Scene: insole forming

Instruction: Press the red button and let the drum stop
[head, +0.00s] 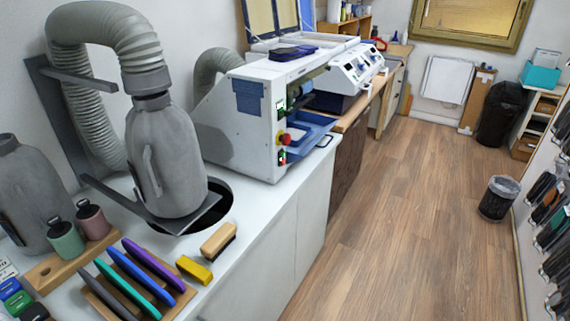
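A red button (285,139) sticks out from the front edge of the white bench machine (246,133), on the counter in the middle of the head view. Small green and red switches (282,157) sit just below it, and another small switch plate (281,109) sits above it. A blue tray (308,130) lies at the machine's open front. I cannot make out the drum; the machine's inside is mostly hidden by its side panel. Neither of my grippers is in view, and nothing touches the button.
A grey bottle-shaped hose unit (166,160) stands left of the machine. Brushes (218,240) and coloured tools (146,271) lie on the near counter. A second machine (348,75) stands behind. The wooden floor (400,210) is clear, with a small bin (497,199) at right.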

